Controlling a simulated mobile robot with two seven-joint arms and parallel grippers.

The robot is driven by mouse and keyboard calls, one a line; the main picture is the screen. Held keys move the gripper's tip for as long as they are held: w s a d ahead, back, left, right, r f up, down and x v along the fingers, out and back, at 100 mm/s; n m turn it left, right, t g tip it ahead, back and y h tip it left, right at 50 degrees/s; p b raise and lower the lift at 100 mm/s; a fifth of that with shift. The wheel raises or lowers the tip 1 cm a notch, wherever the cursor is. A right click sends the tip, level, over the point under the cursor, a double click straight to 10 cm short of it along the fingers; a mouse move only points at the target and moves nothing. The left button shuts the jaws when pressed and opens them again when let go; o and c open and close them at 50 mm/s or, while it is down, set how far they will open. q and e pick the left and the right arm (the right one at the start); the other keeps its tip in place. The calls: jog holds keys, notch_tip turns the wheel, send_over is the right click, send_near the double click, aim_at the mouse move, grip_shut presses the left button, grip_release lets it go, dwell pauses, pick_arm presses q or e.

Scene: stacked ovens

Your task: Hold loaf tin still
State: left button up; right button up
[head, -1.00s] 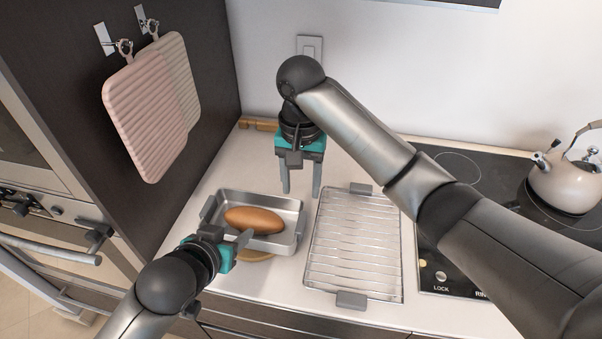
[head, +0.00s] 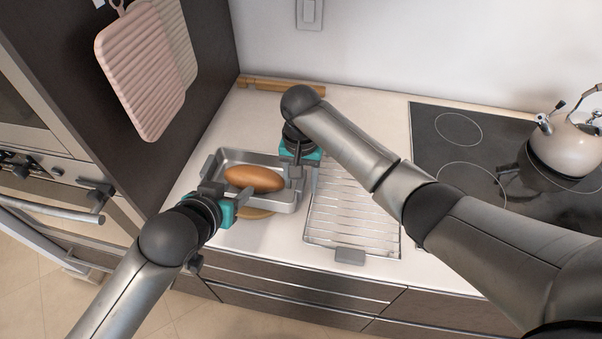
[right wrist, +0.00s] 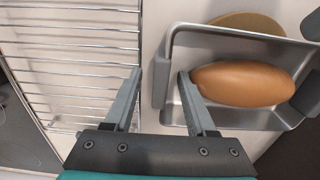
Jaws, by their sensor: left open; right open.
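The grey metal loaf tin (head: 252,157) stands on the counter with a brown loaf (head: 254,179) in it; the tin (right wrist: 262,121) and loaf (right wrist: 243,84) also show in the right wrist view. My left gripper (head: 243,195) is open at the tin's near left side, one finger reaching over the tin beside the loaf. My right gripper (head: 302,184) is open at the tin's right end. In the right wrist view its fingers (right wrist: 158,76) straddle that end wall, one inside near the loaf, one outside. Contact with the wall cannot be told.
A wire rack on a tray (head: 352,215) lies close to the tin's right. A round wooden board (head: 256,213) shows partly under the tin. The cooktop (head: 455,165) with a kettle (head: 565,148) is further right. A dark cabinet side with hanging boards (head: 143,70) bounds the left.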

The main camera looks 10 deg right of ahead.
grip_shut()
dwell(0.4)
dwell(1.0)
